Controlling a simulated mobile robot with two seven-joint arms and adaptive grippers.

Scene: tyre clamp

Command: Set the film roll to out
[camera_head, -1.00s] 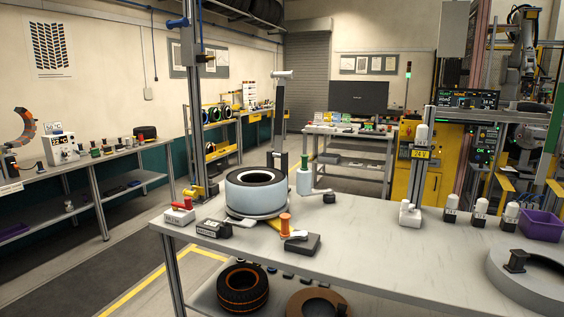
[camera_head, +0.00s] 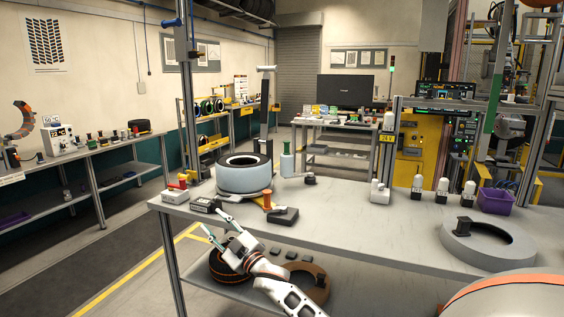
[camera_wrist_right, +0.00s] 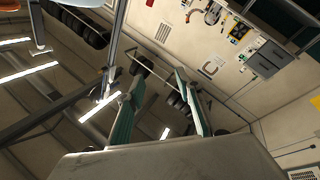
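No object is clearly marked as the film roll, so I cannot tell which one it is. A small upright orange spool (camera_head: 267,200) stands on the workbench (camera_head: 340,215) near its front edge. Behind it is a large pale-blue wrapped roll (camera_head: 243,178) with a black top, on a round base. My right gripper (camera_head: 212,219) is open and empty at the bench's front edge, left of and nearer than the orange spool. In the right wrist view its two fingers (camera_wrist_right: 157,85) stand apart, pointing toward wall and ceiling. My left gripper is not in view.
A dark block (camera_head: 284,216) lies beside the spool, and a black device (camera_head: 205,205) and a red-topped box (camera_head: 175,194) are to the left. A grey ring (camera_head: 488,244) lies at the right. The middle of the bench is clear.

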